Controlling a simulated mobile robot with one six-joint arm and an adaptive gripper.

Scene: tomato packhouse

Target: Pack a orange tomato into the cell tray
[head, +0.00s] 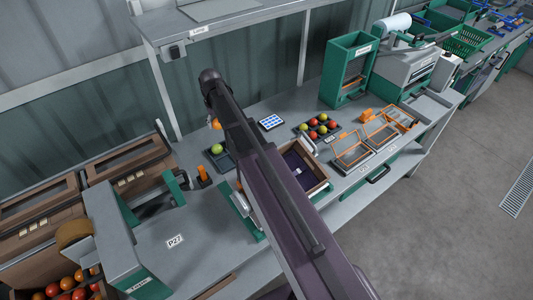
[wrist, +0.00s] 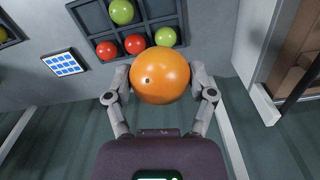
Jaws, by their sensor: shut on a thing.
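An orange tomato (wrist: 160,75) sits between the two fingers of my gripper (wrist: 162,88), and the gripper is shut on it. In the head view the orange tomato (head: 215,124) shows beside the end of my arm, above the bench; the fingers are mostly hidden there. The dark cell tray (wrist: 149,22) is at the top of the wrist view, with red and yellow-green tomatoes in some cells and other cells looking empty. In the head view the cell tray (head: 304,136) is on the bench, to the right of the held tomato and apart from it.
A blue-and-white card (head: 271,122) lies between the cell tray and a small dark tray (head: 226,163) holding a green tomato (head: 217,148). A dark-lined wooden box (head: 318,184) stands partly behind my arm. Orange-framed holders (head: 351,150) and a green dispenser (head: 345,70) stand to the right.

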